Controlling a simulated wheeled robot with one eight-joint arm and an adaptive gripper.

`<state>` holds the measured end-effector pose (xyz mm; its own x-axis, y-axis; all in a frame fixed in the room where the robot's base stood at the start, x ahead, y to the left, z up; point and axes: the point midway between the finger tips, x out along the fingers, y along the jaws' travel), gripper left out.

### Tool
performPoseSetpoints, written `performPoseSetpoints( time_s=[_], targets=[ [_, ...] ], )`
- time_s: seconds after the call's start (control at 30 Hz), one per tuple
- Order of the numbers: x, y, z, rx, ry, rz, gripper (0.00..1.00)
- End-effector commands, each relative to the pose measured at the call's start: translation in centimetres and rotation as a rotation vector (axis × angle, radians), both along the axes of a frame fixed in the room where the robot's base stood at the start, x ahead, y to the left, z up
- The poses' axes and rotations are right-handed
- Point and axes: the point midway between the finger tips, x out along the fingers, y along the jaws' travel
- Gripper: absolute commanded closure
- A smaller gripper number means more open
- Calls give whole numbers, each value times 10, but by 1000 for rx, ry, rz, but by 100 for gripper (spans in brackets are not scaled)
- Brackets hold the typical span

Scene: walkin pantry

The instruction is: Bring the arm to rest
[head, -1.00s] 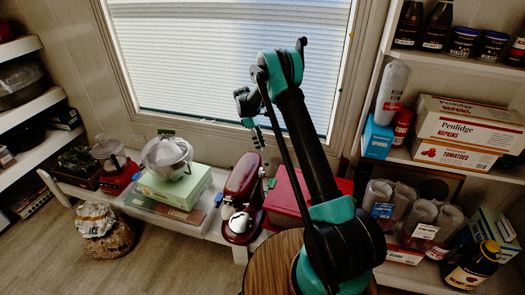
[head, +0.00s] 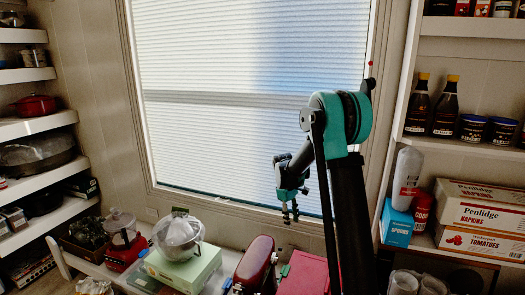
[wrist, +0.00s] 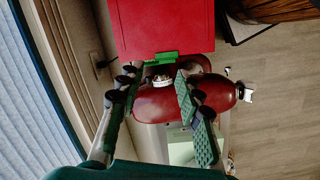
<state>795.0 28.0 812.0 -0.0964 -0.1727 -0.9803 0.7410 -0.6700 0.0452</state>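My gripper (head: 290,212) hangs from my raised, folded arm in front of the window in the head view, fingers downward. In the wrist view my gripper (wrist: 158,90) has its two green-padded fingers apart, with nothing held between them. Beyond the fingers are a dark red stand mixer (wrist: 155,106) and a red box (wrist: 165,25) with a green tab. They look apart from the fingers. In the head view the mixer (head: 258,262) and red box (head: 305,272) show below my gripper, cut by the bottom edge.
A window (head: 240,100) is behind the arm. Shelves at right hold bottles (head: 417,105), a Napkins box (head: 480,206) and a blue box (head: 396,225). A silver-bowled appliance (head: 178,236) stands on a green box (head: 185,270) at left. Wooden floor (wrist: 280,110) is free in the wrist view.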

Motion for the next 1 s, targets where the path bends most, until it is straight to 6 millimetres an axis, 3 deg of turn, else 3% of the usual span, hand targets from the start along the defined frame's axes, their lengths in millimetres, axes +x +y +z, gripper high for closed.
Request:
performPoseSetpoints(
  time_s=[0.2,0.5,0.8,1.0],
  targets=[
    [-59,-24,31,42,-114,-157,65],
    [-147,-48,49,112,-263,-381,65],
    [-238,-63,41,196,-403,-610,65],
    [-285,-67,27,251,-475,-739,65]
  ],
)
